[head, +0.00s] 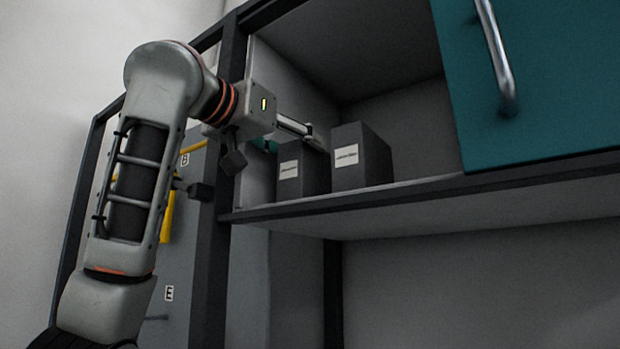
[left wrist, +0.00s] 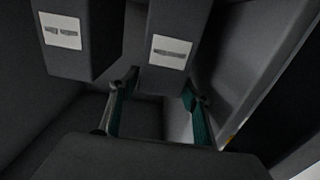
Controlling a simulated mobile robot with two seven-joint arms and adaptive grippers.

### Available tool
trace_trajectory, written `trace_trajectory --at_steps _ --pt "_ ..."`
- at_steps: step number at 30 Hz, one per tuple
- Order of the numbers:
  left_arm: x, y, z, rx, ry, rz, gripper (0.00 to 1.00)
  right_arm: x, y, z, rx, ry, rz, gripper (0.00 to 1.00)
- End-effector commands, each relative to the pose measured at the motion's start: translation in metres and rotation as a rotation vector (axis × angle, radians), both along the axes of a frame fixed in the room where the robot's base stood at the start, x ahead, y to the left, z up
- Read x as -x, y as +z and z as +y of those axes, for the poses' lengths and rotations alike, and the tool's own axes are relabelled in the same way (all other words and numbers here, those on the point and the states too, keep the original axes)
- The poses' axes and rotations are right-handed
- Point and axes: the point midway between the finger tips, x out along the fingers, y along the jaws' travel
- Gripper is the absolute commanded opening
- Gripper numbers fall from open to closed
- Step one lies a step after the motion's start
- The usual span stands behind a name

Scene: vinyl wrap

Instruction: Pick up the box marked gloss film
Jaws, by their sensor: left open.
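Two dark grey boxes with white labels stand side by side on the cabinet shelf, a left box (head: 314,172) and a right box (head: 375,160). The print is too small to read surely, so I cannot tell which is marked gloss film. My left gripper (head: 291,136) is open at the top of the left box. In the left wrist view, my left gripper's teal-padded fingers (left wrist: 161,88) lie on either side of one box's end (left wrist: 168,78); I cannot tell whether they touch it. The other box (left wrist: 77,64) is to the left, outside the fingers. My right gripper is not shown.
The shelf edge (head: 420,190) runs below the boxes. A teal door (head: 540,90) with a metal handle (head: 495,50) is at the right. The cabinet's side wall stands close left of the left box. Bare shelf lies right of the right box.

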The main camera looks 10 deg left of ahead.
Motion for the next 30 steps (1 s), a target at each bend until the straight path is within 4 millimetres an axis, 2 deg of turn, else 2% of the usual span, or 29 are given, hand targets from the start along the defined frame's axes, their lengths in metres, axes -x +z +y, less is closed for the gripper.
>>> trace_trajectory --at_steps 6,9,17,18,23,30 --pt "-0.029 0.002 -0.013 0.001 -0.001 0.004 0.47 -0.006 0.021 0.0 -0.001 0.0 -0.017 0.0" --pt "-0.037 0.001 -0.016 0.001 -0.001 0.001 0.47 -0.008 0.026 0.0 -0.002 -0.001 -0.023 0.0" --pt "-0.04 0.0 -0.017 0.001 0.0 0.001 0.47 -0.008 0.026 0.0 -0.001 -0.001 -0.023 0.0" --pt "-0.04 0.0 -0.017 0.001 -0.001 0.001 0.42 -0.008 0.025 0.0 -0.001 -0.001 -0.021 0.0" --pt "-0.04 0.0 -0.017 0.001 -0.001 0.001 0.0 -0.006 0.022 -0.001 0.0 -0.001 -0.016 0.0" --pt "-0.04 0.001 -0.017 0.001 -0.001 0.0 0.0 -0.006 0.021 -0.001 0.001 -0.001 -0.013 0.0"
